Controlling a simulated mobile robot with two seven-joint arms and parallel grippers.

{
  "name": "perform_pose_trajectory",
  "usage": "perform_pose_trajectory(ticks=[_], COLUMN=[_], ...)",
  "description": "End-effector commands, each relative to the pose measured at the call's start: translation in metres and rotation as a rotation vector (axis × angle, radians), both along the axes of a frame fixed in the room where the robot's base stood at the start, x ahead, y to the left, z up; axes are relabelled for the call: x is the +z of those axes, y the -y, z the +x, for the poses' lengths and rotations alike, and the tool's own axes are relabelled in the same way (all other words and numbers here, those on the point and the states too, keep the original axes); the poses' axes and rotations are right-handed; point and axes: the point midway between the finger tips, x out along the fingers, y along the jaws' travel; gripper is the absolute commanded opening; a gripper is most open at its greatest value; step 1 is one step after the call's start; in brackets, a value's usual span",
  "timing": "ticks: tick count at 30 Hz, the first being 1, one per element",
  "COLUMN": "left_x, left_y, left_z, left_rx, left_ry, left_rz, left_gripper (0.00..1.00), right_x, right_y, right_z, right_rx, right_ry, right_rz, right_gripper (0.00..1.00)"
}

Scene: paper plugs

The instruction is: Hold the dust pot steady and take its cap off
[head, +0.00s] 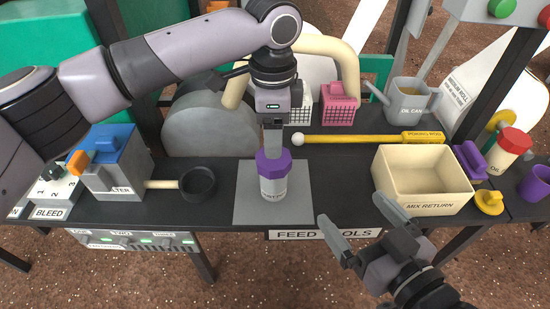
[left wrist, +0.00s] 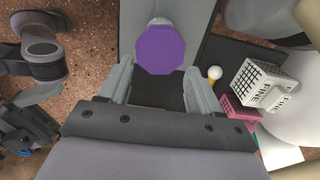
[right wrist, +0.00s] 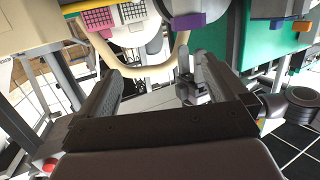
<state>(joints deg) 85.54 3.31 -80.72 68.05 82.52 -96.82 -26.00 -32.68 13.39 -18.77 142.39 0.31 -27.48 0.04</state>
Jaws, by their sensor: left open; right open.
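The dust pot (head: 273,188) is a white labelled jar standing upright on a grey mat (head: 300,205). Its purple octagonal cap (head: 273,163) is on top; the left wrist view shows the cap (left wrist: 160,50) from above, just beyond the fingertips. My left gripper (head: 274,148) comes down from above, open, its fingers close over the cap. Whether they touch it I cannot tell. My right gripper (head: 362,222) is open and empty in front of the table edge, right of the pot and apart from it.
A cream mix return tray (head: 425,198) stands to the right, with a yellow rod (head: 365,139) behind. A black ladle-like cup (head: 198,184) and a grey filter box (head: 115,175) stand left. Purple and yellow pieces lie at far right. The mat around the pot is clear.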

Motion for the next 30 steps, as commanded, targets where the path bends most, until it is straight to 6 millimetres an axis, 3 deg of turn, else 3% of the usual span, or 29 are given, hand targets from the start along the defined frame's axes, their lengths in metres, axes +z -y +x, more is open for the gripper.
perform_pose_trajectory(ticks=[6,14,16,20,23,30], left_x=[-0.014,-0.015,-0.015,-0.015,-0.015,-0.015], left_y=[0.0,0.0,0.0,0.0,0.0,0.0], left_z=[0.0,0.0,0.0,0.0,0.0,0.0], left_rx=[0.0,0.0,0.0,0.0,0.0,0.0], left_ry=[0.001,0.002,0.002,0.002,0.002,0.002], left_rz=[-0.001,-0.002,-0.002,-0.002,-0.002,-0.002], left_gripper=[0.64,0.64,0.64,0.64,0.64,0.64], right_x=[0.0,0.0,0.0,-0.002,-0.006,-0.016], right_y=[0.0,0.0,0.0,0.001,0.004,0.016], right_z=[0.0,0.0,0.0,0.006,0.019,0.073], right_rx=[0.0,0.0,0.0,-0.007,-0.024,-0.107], right_ry=[0.0,0.0,0.0,-0.017,-0.059,-0.245], right_rz=[0.0,0.0,0.001,0.025,0.082,0.339], right_gripper=[1.0,1.0,0.84,0.83,0.83,0.83])
